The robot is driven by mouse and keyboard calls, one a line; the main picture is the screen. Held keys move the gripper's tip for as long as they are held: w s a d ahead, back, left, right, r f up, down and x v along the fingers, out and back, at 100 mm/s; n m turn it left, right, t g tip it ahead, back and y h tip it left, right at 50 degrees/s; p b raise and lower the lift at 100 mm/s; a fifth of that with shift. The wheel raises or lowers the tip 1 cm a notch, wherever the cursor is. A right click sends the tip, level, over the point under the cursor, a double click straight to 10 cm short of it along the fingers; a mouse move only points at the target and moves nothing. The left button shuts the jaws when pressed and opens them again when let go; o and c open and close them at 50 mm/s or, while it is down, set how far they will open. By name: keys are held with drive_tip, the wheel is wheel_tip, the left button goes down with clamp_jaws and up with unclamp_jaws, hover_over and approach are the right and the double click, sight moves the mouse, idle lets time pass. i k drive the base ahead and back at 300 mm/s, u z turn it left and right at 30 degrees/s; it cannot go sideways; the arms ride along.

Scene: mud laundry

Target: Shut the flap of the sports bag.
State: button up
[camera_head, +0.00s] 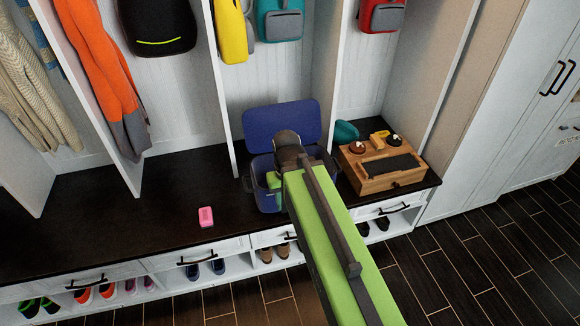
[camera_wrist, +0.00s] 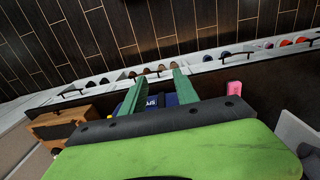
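The sports bag (camera_head: 264,186) is blue and stands on the dark bench in the middle cubby. Its flap (camera_head: 282,123) is raised and leans back toward the cubby wall, so the bag is open. My arm's end covers the bag's right part and much of its opening. In the wrist view, my gripper (camera_wrist: 159,77) has its two green fingers apart with nothing held between them. The bag's front (camera_wrist: 157,101), with white lettering, shows between and behind the fingers. I cannot tell whether a finger touches the bag.
A wooden box (camera_head: 375,177) with a drawer and small items on top stands close to the bag's right. A teal object (camera_head: 346,131) is behind it. Coats and backpacks hang above; shoes sit below.

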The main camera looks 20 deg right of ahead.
sight(260, 124)
drive_tip(key=k, duration=0.6)
drive_tip(key=z, duration=0.45)
drive_tip(key=i, duration=1.6)
drive_tip(key=u, duration=0.45)
